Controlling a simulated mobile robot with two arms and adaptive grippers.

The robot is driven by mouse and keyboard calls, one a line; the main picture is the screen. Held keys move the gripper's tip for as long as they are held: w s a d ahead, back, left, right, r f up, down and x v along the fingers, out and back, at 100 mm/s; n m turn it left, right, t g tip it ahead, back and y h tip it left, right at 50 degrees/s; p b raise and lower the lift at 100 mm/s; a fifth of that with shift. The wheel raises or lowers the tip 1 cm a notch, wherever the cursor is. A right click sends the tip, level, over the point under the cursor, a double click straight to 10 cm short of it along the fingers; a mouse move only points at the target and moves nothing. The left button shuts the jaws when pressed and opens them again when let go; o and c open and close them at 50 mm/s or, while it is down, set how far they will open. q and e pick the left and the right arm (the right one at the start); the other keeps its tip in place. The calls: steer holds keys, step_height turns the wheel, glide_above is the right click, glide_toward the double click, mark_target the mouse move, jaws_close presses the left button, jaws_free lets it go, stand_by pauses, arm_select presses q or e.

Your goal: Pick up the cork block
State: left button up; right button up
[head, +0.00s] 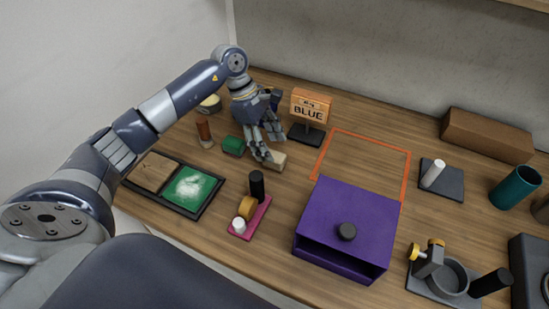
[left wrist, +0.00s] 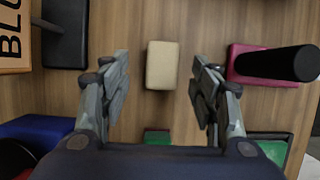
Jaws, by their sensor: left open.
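The cork block is a small beige block (head: 276,160) lying on the wooden table, below the sign in the head view. In the left wrist view the cork block (left wrist: 162,65) lies ahead of the fingertips, centred between the two fingers. My left gripper (head: 267,150) is open and points down at the block, above or beside it; its fingers hide part of the block in the head view. My right gripper is not in view.
A green block (head: 233,146) stands just left of the gripper. The BLUE sign (head: 310,106) stands behind it. A pink tray (head: 262,211) with a black cylinder (head: 257,185), and a purple box (head: 345,222), are nearer. The orange outlined area (head: 365,160) is empty.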

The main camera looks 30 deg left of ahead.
mark_target(274, 155)
arm_select(q)
steer(key=shift+s+d+f+p, duration=0.1)
steer(key=shift+d+f+p, duration=0.05)
steer(key=shift+f+p, duration=0.15)
steer(key=p+x, duration=0.2)
steer(key=x, duration=0.1)
steer(key=shift+s+f, duration=0.1)
steer(key=shift+f, duration=0.05)
steer(key=shift+d+f, duration=0.2)
steer(key=shift+f, duration=0.35)
steer(key=c, duration=1.2)
